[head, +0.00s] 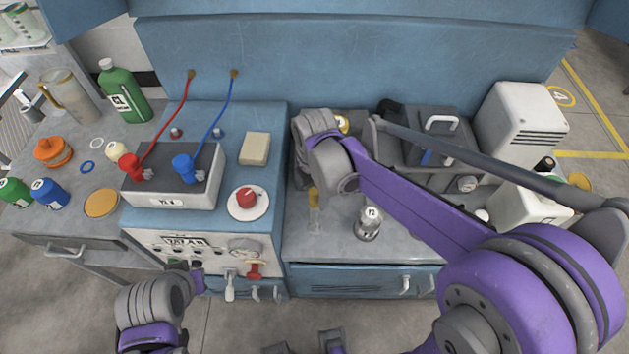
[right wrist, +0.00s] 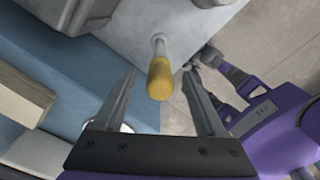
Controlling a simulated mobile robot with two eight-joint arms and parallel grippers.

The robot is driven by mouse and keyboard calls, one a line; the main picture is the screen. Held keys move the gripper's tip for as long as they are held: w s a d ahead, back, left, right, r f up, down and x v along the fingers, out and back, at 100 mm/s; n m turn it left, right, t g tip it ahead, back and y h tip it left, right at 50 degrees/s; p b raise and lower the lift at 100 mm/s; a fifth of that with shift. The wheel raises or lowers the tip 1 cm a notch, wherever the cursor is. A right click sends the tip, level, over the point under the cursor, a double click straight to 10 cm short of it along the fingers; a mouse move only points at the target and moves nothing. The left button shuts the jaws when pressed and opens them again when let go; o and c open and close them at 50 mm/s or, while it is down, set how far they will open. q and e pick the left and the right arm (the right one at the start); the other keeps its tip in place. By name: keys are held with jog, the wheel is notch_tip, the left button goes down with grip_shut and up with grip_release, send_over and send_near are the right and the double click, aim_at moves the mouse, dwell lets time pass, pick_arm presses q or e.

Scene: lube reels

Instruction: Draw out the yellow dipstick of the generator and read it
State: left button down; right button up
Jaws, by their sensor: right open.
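The dipstick's yellow handle (right wrist: 160,80) shows in the right wrist view, with a pale metal neck beyond it that meets a light grey surface. My right gripper (right wrist: 161,75) is open, with one finger on each side of the handle in the picture and gaps on both sides. In the head view a yellow top (head: 314,196), likely the same handle, shows just below my right gripper (head: 330,165), whose fingers are hard to make out. The generator cannot be told for sure. My left gripper (head: 190,283) is low at the left, its fingers unclear.
A battery (head: 172,180) with red and blue clamps stands on the blue cabinet at left.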

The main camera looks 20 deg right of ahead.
jog(key=shift+f, duration=0.95)
jog(key=shift+r, duration=0.1)
grip_shut()
